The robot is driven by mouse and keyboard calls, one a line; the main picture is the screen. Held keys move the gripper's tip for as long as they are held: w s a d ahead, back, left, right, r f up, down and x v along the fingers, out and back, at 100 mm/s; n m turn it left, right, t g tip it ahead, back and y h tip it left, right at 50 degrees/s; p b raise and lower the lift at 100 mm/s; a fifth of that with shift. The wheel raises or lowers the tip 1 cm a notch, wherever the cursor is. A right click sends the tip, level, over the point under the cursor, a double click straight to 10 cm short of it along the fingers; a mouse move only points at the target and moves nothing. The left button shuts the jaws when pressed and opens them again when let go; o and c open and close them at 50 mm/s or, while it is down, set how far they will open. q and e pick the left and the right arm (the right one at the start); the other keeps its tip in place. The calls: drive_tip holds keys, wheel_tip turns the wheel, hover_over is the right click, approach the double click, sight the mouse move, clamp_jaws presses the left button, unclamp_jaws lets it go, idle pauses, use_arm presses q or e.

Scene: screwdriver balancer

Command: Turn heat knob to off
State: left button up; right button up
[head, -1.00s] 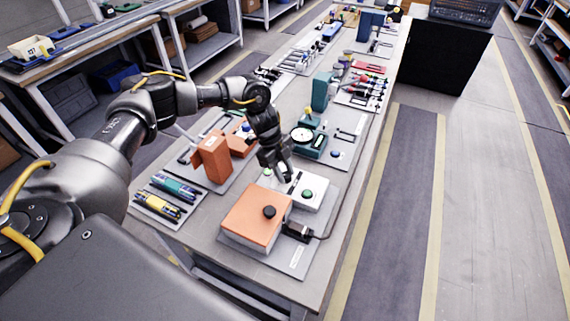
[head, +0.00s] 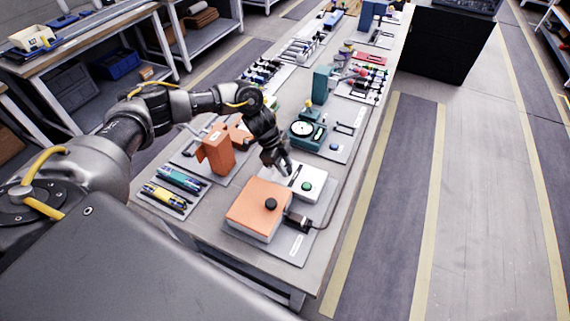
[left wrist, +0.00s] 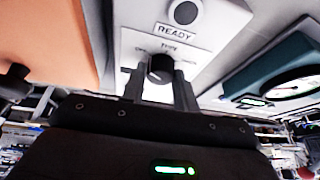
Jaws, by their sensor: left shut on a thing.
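The heat knob is a small black knob (left wrist: 160,68) on a white control box (head: 313,182). In the left wrist view it sits between the two fingers of my left gripper (left wrist: 160,90), which is shut on it. A printed scale lies around the knob and a "READY" label (left wrist: 175,33) is beyond it. In the head view my left gripper (head: 281,166) reaches down to the left part of the white box, and its fingers hide the knob there. My right gripper is not in view.
An orange box (head: 255,212) with a black knob stands just in front of the white box. A black plug block (head: 297,220) is beside it. A green device with a dial (head: 302,130) and an orange stand (head: 217,148) are close by.

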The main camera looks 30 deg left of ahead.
use_arm(q)
drive_tip(key=o, duration=1)
drive_tip(key=b+v, duration=0.2)
drive_tip(key=v, duration=0.8)
drive_tip(key=shift+a+r, duration=0.2)
drive_tip(key=shift+r, duration=0.15)
